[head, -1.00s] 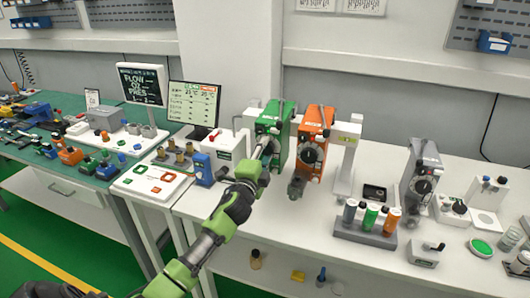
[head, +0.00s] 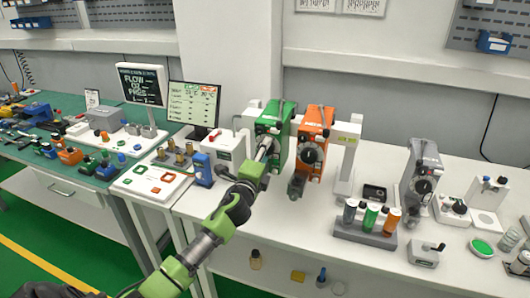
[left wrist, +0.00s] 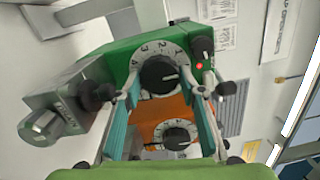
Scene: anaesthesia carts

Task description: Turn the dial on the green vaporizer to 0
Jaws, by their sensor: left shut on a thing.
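My right gripper is not in view.
The orange vaporizer's dial (left wrist: 176,138) is close beside the fingers. A blue block (head: 202,169) and a monitor (head: 194,104) stand to the left. A rack of coloured bottles (head: 366,236) and a grey vaporizer (head: 421,180) are to the right.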

